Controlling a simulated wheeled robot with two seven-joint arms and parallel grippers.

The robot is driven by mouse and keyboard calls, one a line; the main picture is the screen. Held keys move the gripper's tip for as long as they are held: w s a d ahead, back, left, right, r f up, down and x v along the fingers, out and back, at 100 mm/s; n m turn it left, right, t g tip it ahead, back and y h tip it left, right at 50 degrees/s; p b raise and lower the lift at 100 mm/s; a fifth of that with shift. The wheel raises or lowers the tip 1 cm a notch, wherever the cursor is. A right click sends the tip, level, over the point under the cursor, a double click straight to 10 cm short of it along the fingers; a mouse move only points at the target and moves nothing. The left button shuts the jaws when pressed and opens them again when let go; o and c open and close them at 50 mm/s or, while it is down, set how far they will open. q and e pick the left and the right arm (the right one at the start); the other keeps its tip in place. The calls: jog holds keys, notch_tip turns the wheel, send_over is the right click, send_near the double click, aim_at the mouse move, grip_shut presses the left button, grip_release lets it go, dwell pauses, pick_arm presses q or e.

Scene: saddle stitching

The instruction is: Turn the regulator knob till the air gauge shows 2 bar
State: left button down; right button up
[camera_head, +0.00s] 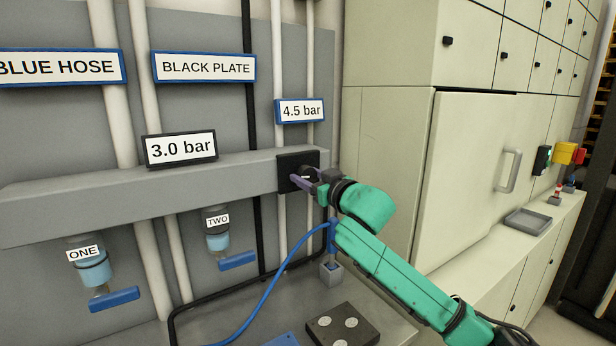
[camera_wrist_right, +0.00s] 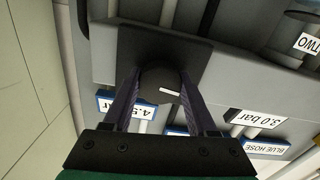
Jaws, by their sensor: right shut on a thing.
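The regulator knob (camera_head: 307,172) is dark and round and sits on a square black plate (camera_head: 286,162) at the right end of the grey beam. In the right wrist view the knob (camera_wrist_right: 156,84) shows a white pointer mark. The air gauge (camera_head: 180,149) on top of the beam reads 3.0 bar. My right gripper (camera_head: 303,181) is shut on the knob, with one finger on each side of it in the wrist view. The fingers partly hide the knob in the head view. My left gripper is not in view.
A "4.5 bar" sign (camera_head: 300,111) hangs above the knob. Bottles ONE (camera_head: 91,265) and TWO (camera_head: 218,235) hang below the beam. A black block (camera_head: 342,326) lies below. Cabinets (camera_head: 385,150) stand close on the right.

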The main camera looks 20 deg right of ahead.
jog(key=n+p, duration=0.2)
jog(key=n, duration=0.1)
jog(key=shift+r, duration=0.15)
jog(key=shift+n+p, duration=1.3)
jog(key=shift+n, duration=0.5)
jog(key=shift+f, duration=0.2)
jog(key=o, duration=1.4)
jog(key=shift+c, duration=0.2)
jog(key=s+d+b, duration=0.2)
jog(key=s+b, duration=1)
jog(key=s, duration=0.2)
jog(key=shift+s+d, duration=0.15)
jog(key=shift+s, duration=0.1)
